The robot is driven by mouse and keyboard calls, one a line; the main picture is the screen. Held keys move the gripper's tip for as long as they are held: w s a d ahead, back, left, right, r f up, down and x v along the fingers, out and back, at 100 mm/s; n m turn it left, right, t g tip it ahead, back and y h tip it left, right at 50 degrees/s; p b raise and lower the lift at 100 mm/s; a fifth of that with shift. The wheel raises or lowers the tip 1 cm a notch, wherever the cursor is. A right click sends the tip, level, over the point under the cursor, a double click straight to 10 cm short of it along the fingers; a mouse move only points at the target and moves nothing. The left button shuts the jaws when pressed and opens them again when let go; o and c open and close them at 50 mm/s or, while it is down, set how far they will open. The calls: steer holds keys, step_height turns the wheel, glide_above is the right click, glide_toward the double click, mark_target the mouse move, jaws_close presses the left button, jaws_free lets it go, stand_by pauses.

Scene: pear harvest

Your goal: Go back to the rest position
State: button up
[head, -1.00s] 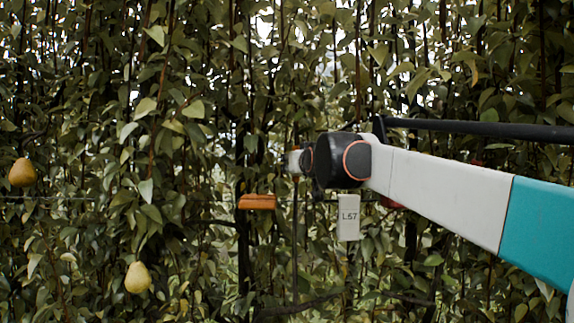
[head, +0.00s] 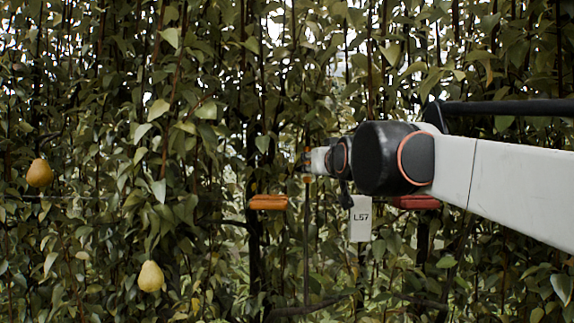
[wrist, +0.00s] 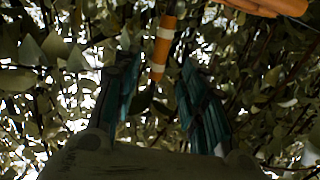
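My gripper (wrist: 156,68) shows in the wrist view with its two dark teal fingers apart and nothing held between them. In the head view my arm reaches in from the right, and its dark joint hides most of the gripper. Two yellow-brown pears hang at the left of the head view: one higher pear (head: 39,173) and one lower, paler pear (head: 150,276). Both are well away from my arm.
A dense leaf wall fills the view. An orange block (head: 268,202), a white L57 tag (head: 360,219) and a red block (head: 416,202) sit near my arm. An orange post with white bands (wrist: 164,40) shows beyond the fingers; an orange thing (wrist: 262,6) is above right.

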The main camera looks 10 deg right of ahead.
steer(key=shift+s, duration=0.8)
steer(key=s+d+f+g+b, duration=0.1)
steer(key=s+f+g+b, duration=0.2)
steer(key=s+f+b, duration=0.8)
steer(key=s+d+f+g+b, duration=0.1)
steer(key=s+f+g+b, duration=0.3)
steer(key=f, duration=4)
steer(key=s+d+f+g+h+b, duration=0.1)
steer(key=s+f+g+b, duration=0.2)
steer(key=s+f+b, duration=1.5)
step_height(320, 180, down, 9)
steer(key=b, duration=0.3)
steer(key=shift+s+d+f+m+g, duration=0.15)
steer(key=shift+s+m+g, duration=0.1)
steer(key=shift+m+g, duration=0.05)
